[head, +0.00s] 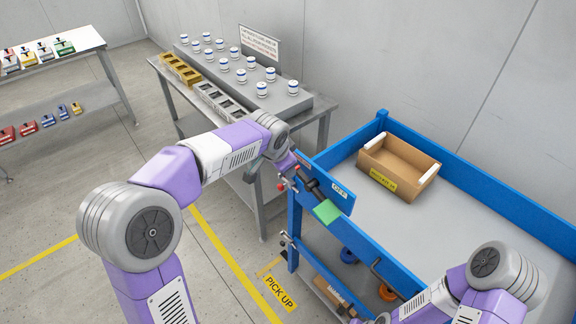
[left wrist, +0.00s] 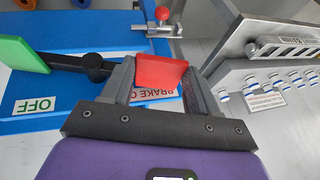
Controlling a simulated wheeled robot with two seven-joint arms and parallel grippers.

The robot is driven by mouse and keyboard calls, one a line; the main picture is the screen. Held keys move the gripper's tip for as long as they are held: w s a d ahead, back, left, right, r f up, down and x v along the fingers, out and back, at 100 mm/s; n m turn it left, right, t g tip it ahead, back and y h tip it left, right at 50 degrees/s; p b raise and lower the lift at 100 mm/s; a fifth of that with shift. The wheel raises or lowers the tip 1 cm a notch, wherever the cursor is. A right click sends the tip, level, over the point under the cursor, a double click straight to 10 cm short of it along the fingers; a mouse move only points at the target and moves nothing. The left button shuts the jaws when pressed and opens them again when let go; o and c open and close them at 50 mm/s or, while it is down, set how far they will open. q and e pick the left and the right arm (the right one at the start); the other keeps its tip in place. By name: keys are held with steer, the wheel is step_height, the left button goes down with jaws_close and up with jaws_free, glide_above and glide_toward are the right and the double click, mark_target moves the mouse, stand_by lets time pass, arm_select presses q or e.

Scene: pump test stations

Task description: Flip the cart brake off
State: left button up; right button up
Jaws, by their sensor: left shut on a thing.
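The brake rocker is on the end of the blue cart (head: 374,254), with a black bar (left wrist: 85,65), a green paddle (head: 326,211) and a red paddle (left wrist: 160,74). The green paddle also shows in the left wrist view (left wrist: 20,53), near the OFF label (left wrist: 36,105). My left gripper (left wrist: 158,80) is shut on the red paddle, one finger on each side. In the head view the left gripper (head: 284,168) is at the cart's near left corner and mostly hides the red paddle. My right arm is at the lower right; its gripper is out of view.
A cardboard box (head: 398,167) stands on the cart top. A grey bench (head: 322,103) with white-and-blue jars stands close behind my left arm. A red knob (left wrist: 162,13) on a metal fitting is beside the rocker. A PICK UP floor label (head: 279,293) lies by the cart.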

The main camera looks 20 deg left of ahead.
arm_select(q)
steer(key=shift+r, duration=0.1)
steer(key=o, duration=1.5)
steer(key=p+v, duration=0.2)
steer(key=v, duration=0.5)
steer(key=shift+s+r, duration=0.2)
steer(key=shift+r, duration=0.05)
